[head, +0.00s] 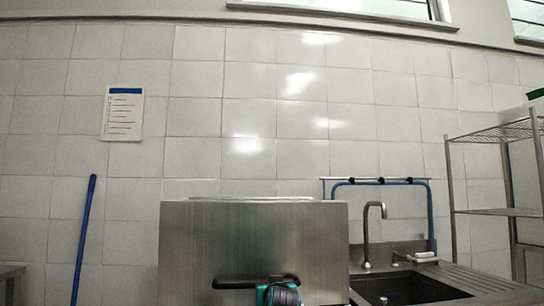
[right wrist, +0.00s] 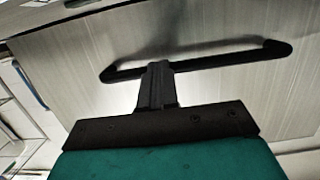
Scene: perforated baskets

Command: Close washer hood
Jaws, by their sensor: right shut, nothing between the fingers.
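The washer hood (head: 255,235) is a brushed steel box in the lower middle of the head view. Its lower edge is out of frame. A black bar handle (head: 232,284) runs across its front face, and it also shows in the right wrist view (right wrist: 225,57). My right gripper (head: 278,282), teal and black, is in front of the handle's right part and hides it. In the right wrist view its fingers (right wrist: 157,68) are together and empty, reaching the handle's bar; I cannot tell whether they touch. My left gripper is not in view.
A sink (head: 405,287) with a tap (head: 367,235) stands right of the hood. A wire shelf rack (head: 497,212) is at the far right. A blue pole (head: 83,240) leans on the tiled wall at left. The space above the hood is clear.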

